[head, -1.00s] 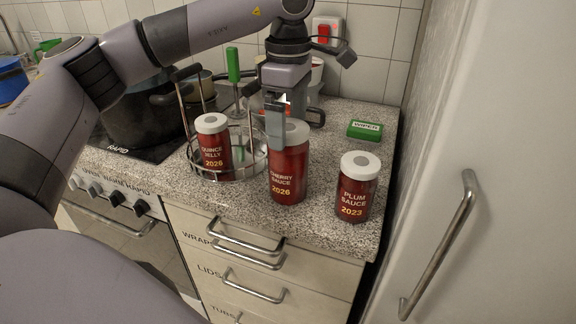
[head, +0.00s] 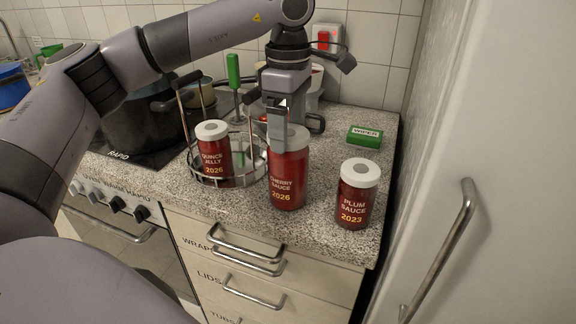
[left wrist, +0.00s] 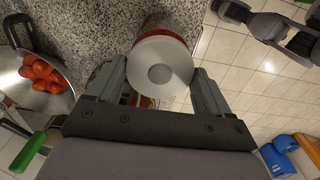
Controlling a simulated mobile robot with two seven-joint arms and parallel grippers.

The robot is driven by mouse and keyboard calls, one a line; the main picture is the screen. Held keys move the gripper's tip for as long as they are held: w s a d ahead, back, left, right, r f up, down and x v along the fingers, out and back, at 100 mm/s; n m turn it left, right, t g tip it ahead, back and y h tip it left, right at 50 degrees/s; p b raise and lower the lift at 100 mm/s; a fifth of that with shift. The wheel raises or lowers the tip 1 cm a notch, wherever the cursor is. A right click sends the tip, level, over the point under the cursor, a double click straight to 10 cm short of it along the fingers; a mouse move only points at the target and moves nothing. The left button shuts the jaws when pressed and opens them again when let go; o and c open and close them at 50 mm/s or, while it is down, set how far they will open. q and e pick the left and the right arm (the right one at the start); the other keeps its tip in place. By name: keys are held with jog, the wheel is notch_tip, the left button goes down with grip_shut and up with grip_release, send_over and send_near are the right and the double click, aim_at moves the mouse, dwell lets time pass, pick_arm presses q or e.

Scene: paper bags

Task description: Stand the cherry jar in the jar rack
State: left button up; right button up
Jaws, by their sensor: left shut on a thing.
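The cherry sauce jar (head: 288,180) is red with a pale lid and stands upright near the counter's front. My left gripper (head: 279,135) comes down from above and is shut on it at the lid. In the left wrist view the lid (left wrist: 160,68) sits between the two fingers. I cannot tell whether the jar's base touches the counter. The round wire jar rack (head: 236,182) is just left of the jar. It holds the quince jelly jar (head: 215,151) in its left part, and its right part looks free. My right gripper does not show.
The plum sauce jar (head: 357,195) stands to the right on the counter (head: 330,152). A green wiper box (head: 364,136) lies behind it. A dark pot (head: 150,125) is on the hob at left. A pan with red pieces (left wrist: 40,75) shows in the left wrist view.

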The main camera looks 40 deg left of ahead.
pick_arm(q)
jog(key=shift+r+p, duration=0.5)
jog(key=shift+r, duration=0.25)
jog(key=shift+r+p, duration=2.75)
jog(key=shift+r, duration=0.45)
jog(key=shift+s, duration=0.1)
